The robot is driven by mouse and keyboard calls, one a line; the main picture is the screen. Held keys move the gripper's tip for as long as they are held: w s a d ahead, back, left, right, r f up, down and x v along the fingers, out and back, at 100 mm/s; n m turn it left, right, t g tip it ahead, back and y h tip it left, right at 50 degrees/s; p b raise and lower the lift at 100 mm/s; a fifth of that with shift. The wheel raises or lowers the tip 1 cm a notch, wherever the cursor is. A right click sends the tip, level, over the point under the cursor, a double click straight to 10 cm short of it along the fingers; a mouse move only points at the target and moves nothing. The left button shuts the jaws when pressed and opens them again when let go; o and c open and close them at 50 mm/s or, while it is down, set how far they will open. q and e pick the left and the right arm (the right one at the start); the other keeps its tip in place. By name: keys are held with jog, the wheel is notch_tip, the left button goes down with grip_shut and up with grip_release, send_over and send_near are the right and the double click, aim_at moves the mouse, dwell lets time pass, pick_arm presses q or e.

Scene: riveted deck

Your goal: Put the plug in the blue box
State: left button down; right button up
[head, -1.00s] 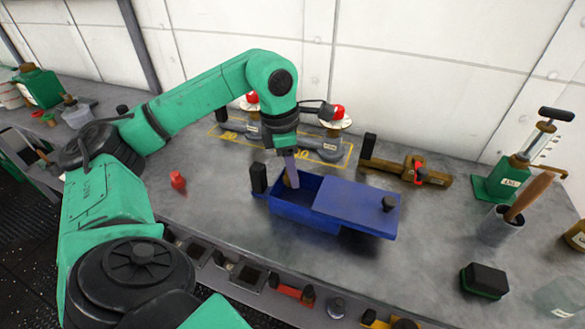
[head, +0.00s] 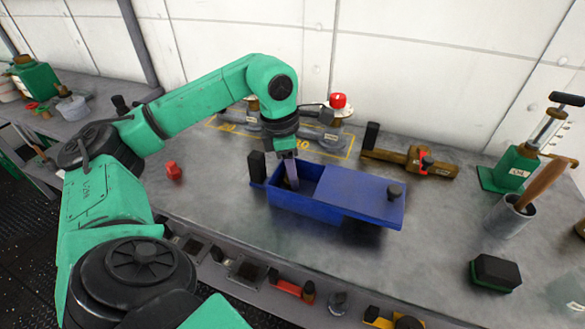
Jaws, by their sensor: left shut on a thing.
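The blue box (head: 302,209) stands on the grey bench, with its lid (head: 362,197) slid to the right and its left part open. The lid has a black knob. My left gripper (head: 291,184) points down into the open part, with its fingertips below the rim. It is shut on a small tan-brown piece, which may be the plug; fingers and box walls hide most of it. I cannot tell whether it touches the box floor. My right gripper is not in view.
A small red piece (head: 173,171) lies left of the box. A brown wooden tool (head: 410,161) lies behind it, and a red-topped valve (head: 337,103) stands at the back. A black block (head: 494,272) and a grey cup (head: 507,217) are at right. The bench between is clear.

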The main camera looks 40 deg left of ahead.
pick_arm(q)
jog(key=shift+f, duration=0.35)
jog(key=shift+c, duration=2.1)
grip_release()
jog(key=r, duration=0.3)
jog(key=r+p, duration=0.1)
jog(key=r, duration=0.2)
jog(key=s+r, duration=0.1)
jog(key=r, duration=0.2)
jog(key=shift+a+r+p, duration=0.3)
jog(key=shift+a, duration=0.1)
jog(key=r+p, duration=0.2)
jog(key=r, duration=0.1)
jog(key=s+r+p, duration=0.1)
jog(key=r, duration=0.1)
jog(key=shift+a, duration=0.3)
